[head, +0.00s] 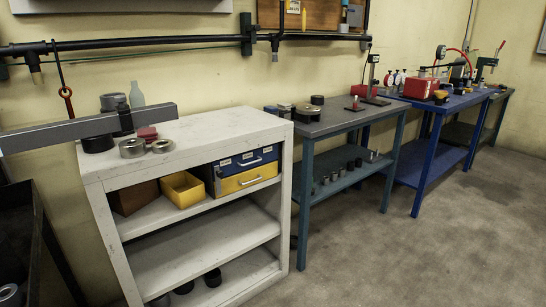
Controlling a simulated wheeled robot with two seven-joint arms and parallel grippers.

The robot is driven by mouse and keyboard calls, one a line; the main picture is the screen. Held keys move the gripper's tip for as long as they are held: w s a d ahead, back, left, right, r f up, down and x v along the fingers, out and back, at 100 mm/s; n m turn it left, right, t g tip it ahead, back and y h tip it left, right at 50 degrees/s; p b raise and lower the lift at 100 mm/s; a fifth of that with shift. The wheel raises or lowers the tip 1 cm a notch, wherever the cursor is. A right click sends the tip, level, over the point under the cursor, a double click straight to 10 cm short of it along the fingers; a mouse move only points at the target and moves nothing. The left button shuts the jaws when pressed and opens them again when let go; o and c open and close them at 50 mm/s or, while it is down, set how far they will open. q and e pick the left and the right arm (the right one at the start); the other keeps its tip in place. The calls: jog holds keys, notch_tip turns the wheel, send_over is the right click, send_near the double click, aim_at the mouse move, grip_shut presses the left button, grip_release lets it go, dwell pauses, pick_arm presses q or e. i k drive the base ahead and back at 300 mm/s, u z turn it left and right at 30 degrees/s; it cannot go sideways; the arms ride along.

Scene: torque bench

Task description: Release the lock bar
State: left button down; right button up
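A long grey bar (60,134) reaches in from the left edge over the top of the white bench (225,128). A dark upright piece (125,119) sits across it near its right part. I cannot tell whether this bar is the lock bar or how it is held. Black and grey round parts (132,148) stand on the bench top just below the bar. Neither of my grippers shows in the head view.
The white bench has open shelves with a yellow bin (183,188) and blue and yellow drawers (247,171). A grey-topped table (335,122) and a blue table (440,103) stand along the wall to the right. A dark rack (30,225) is at left. The floor (430,250) at right is clear.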

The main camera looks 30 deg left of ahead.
aim_at(218, 174)
jog(key=u, duration=0.25)
jog(key=i, duration=1.1)
jog(key=u, duration=0.3)
